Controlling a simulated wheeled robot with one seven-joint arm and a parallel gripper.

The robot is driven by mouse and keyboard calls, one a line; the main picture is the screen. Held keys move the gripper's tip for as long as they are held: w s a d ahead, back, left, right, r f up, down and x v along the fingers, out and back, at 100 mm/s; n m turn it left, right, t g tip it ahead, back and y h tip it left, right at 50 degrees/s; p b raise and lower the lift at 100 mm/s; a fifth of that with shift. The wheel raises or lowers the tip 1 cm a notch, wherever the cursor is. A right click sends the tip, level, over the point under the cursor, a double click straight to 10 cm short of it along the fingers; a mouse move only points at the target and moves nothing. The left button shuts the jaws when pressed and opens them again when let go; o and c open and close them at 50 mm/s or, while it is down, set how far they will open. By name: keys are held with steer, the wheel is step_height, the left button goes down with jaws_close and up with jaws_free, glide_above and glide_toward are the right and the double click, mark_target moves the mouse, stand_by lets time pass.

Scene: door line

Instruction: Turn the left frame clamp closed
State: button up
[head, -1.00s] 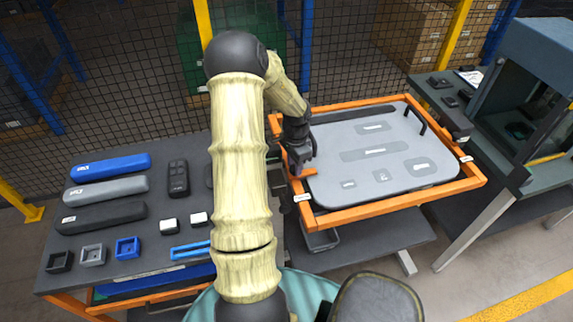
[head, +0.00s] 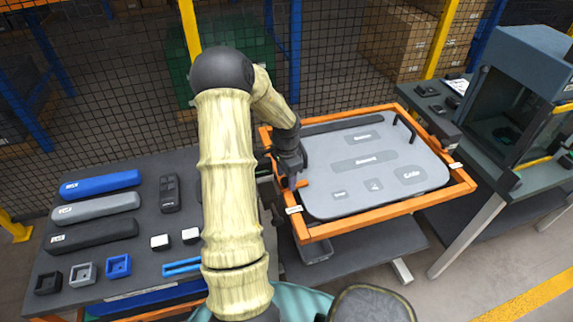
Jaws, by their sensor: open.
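A grey door panel (head: 345,190) with a black handle lies in an orange frame (head: 385,222) on a stand. The left frame clamp (head: 302,184) is a small orange piece at the frame's left side, by a white label (head: 293,210). Its visible end points right, onto the panel's edge. My dark gripper (head: 290,181) reaches down at the clamp from above, with its jaws open. The fingers hide part of the clamp, and I cannot tell whether they touch it. A second orange clamp (head: 440,151) is at the frame's right side.
A dark table (head: 105,258) at left carries blue, grey and black handles, a keypad part and small blocks. A blue-grey machine (head: 525,70) stands at right. A mesh fence runs behind. My arm hides the table's right part.

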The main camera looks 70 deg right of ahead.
mark_target(286, 181)
step_height(286, 181, up, 17)
steer(key=b, duration=0.2)
stand_by(0.3)
stand_by(0.5)
steer(key=w+a+f+n, duration=0.3)
steer(key=w+a+n, duration=0.8)
steer(key=w+a, duration=0.75)
steer(key=a+f+n+t, duration=0.2)
steer(key=a+n, duration=1.2)
steer(key=a, duration=1.4)
steer(key=shift+s+a+f+n+t, duration=0.15)
steer(key=shift+a+f+n+t, duration=0.15)
steer(key=shift+a+n, duration=0.1)
steer(key=shift+d, duration=0.1)
